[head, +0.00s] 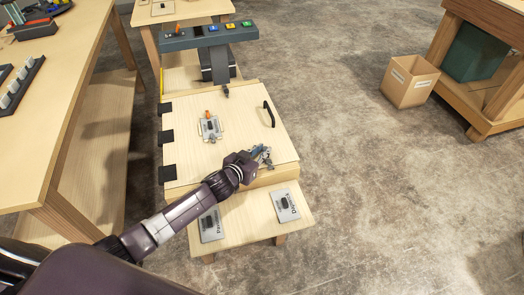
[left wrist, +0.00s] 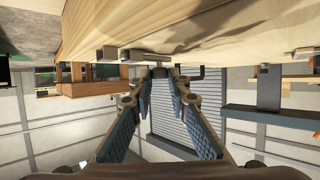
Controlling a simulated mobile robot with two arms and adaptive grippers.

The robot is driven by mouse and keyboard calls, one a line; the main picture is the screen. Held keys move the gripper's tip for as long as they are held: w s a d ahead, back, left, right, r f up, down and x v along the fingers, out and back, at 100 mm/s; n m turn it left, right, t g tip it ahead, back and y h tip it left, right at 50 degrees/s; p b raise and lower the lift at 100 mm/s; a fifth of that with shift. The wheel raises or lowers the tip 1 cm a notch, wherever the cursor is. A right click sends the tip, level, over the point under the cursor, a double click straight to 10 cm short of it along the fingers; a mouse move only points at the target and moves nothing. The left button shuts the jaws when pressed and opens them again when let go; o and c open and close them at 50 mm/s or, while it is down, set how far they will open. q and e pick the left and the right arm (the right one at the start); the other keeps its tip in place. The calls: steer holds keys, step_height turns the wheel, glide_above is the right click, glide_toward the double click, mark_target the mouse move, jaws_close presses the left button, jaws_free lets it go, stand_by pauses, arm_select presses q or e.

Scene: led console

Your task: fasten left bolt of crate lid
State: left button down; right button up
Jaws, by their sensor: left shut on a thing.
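The crate lid (head: 240,135) is a pale wooden panel, lying flat and closed as far as I can see. It has black hinges on its left side and a black handle (head: 268,113) at the right. My left gripper (head: 264,155) is at the lid's front edge, toward the right. In the left wrist view, its fingers (left wrist: 160,74) are closed on a small grey metal bolt (left wrist: 147,56) beside the wood. The fingers hide part of the bolt, and I cannot tell how far it has slid. My right gripper is not in view.
A grey latch plate (head: 210,128) with an orange part sits on the lid. Two labelled plates, one left (head: 211,226) and one right (head: 285,206), lie on the front bench. A console bar (head: 208,36) stands behind.

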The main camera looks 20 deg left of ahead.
mark_target(265, 165)
arm_select(q)
steer(key=shift+s+d, duration=0.1)
steer(key=shift+s+d+f+p, duration=0.1)
steer(key=shift+s+d+p, duration=0.25)
steer(key=shift+s, duration=0.25)
steer(key=shift+s+d+p, duration=0.2)
steer(key=shift+s+d, duration=0.25)
steer(key=shift+s, duration=0.1)
steer(key=shift+f, duration=0.1)
steer(key=c, duration=2.2)
jaws_free()
steer(key=shift+c, duration=0.2)
steer(key=o, duration=0.4)
steer(key=v, duration=1.2)
steer(key=shift+r, duration=0.25)
steer(key=shift+s, duration=0.1)
